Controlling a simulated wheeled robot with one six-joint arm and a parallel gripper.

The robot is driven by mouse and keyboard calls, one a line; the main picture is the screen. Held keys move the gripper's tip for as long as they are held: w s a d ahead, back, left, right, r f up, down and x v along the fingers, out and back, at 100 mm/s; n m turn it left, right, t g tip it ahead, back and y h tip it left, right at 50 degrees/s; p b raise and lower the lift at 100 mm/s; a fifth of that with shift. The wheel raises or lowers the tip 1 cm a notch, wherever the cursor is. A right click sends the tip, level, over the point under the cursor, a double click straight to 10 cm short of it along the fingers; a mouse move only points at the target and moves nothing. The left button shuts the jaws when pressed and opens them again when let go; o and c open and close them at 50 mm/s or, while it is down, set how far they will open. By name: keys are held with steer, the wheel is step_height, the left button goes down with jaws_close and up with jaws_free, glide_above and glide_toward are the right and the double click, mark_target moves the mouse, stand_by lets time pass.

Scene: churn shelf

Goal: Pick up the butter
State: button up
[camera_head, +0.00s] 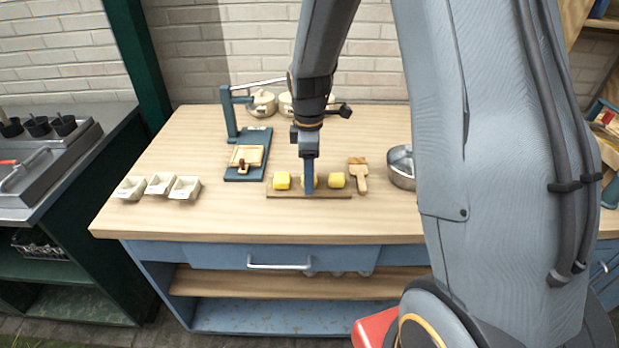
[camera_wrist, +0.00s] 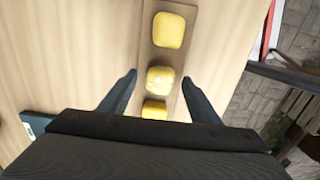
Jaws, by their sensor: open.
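Three yellow butter pieces sit in a row on a thin brown board (camera_head: 310,196) near the front of the wooden table. In the head view the left piece (camera_head: 282,181) and the right piece (camera_head: 336,180) show clearly; the middle one is mostly hidden behind my gripper (camera_head: 309,186). In the wrist view my gripper (camera_wrist: 160,77) is open, with one finger on each side of the middle butter (camera_wrist: 160,80) and a gap to both. Another butter (camera_wrist: 169,30) lies beyond the fingertips, and a third (camera_wrist: 154,109) is partly hidden by the gripper body.
A wooden paddle (camera_head: 359,174) lies right of the butter, beside a metal bowl (camera_head: 401,168). A blue press stand (camera_head: 248,152) with a wooden mould (camera_head: 246,157) stands at the back left. Several white dishes (camera_head: 160,185) sit at the left.

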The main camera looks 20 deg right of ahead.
steer(key=shift+f, duration=0.4)
steer(key=c, duration=1.2)
steer(key=shift+o, duration=0.2)
